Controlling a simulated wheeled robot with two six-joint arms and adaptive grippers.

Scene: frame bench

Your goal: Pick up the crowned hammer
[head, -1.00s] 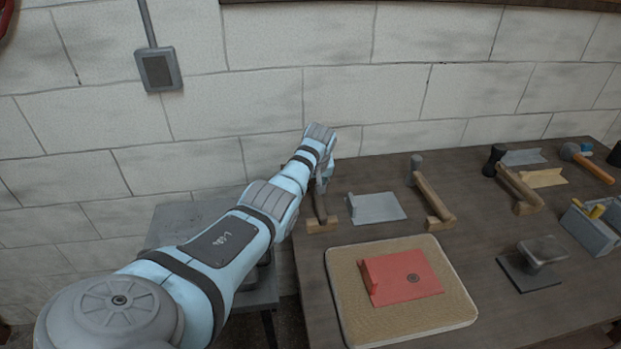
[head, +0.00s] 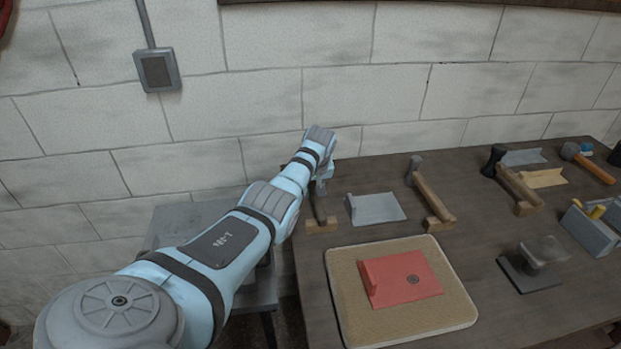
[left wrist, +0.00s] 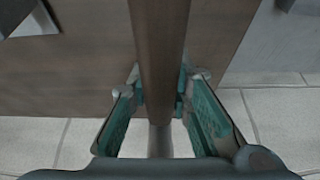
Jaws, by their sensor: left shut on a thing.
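My left gripper (head: 321,184) is at the far left of the bench, over the leftmost hammer (head: 319,211). This hammer's dark brown handle rests near its end on a small wooden block (head: 321,226); its head is hidden by my gripper in the head view. In the left wrist view the handle (left wrist: 159,50) runs between the teal finger pads (left wrist: 160,105), which are shut on it. A grey end, seemingly the head (left wrist: 160,140), shows beyond the pads. I cannot see whether its face is crowned. My right gripper is not in view.
Another hammer (head: 433,195) lies on a wooden block to the right, beyond a grey bent plate (head: 376,208). A dark-headed hammer (head: 519,186) and an orange-handled one (head: 593,167) lie farther right. A red plate (head: 408,277) sits on a tan mat (head: 358,325) in front.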

